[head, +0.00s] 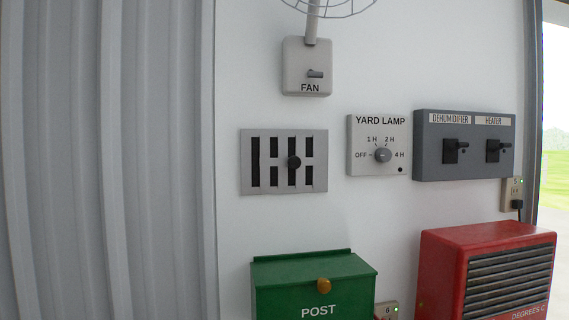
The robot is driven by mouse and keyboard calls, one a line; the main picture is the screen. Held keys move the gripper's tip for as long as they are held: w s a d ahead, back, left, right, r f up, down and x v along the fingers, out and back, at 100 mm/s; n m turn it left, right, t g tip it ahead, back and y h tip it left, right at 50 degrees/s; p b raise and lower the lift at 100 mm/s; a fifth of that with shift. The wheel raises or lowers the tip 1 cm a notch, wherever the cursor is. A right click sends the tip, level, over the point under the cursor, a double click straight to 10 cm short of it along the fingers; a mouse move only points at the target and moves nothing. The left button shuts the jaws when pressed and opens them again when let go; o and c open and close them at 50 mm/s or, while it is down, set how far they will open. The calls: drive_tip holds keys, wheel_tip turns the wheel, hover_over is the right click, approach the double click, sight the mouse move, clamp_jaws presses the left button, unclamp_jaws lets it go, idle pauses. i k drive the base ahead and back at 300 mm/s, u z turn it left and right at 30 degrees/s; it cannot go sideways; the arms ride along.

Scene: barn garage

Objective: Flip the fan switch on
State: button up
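The fan switch box (307,66) is a light grey box labelled FAN, mounted on the white wall in the upper middle of the head view. Its small dark lever (316,74) sticks out above the label and points to the right. The round wire fan guard (330,6) stands above the box on a short post and is cut off by the top of the picture. My gripper is not in this view.
A green post box (313,289) and red heater (486,272) stand out lower down. Corrugated metal (110,160) lines the left.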

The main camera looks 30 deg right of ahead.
sight(311, 73)
drive_tip(key=u, duration=0.05)
drive_tip(key=k, duration=0.45)
drive_tip(key=z, duration=0.8)
drive_tip(key=i, duration=0.55)
drive_tip(key=u, duration=0.15)
